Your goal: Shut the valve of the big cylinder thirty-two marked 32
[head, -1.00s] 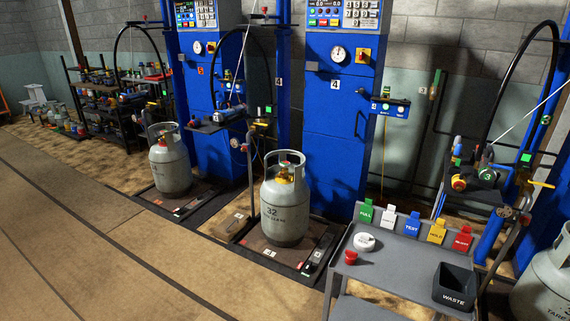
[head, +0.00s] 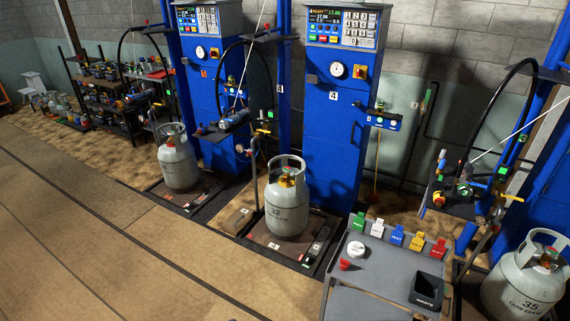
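The big grey cylinder marked 32 (head: 286,215) stands upright on a scale platform (head: 262,237) in the middle of the head view, in front of the blue scale column labelled 4. Its brass valve (head: 287,181) sits inside the round collar at the top; an orange or yellow part shows there, but whether the valve is open or shut is too small to tell. A filling hose (head: 270,85) arches above on the stand beside it, and its end does not appear to be on the valve. Neither of my grippers is in view.
A grey cart with a black waste bin (head: 427,290), coloured cards (head: 397,236) and a white round item (head: 356,249) stands right of the cylinder. A cylinder marked 35 (head: 525,285) is at the right edge, another grey cylinder (head: 177,160) at left. The front-left floor is clear.

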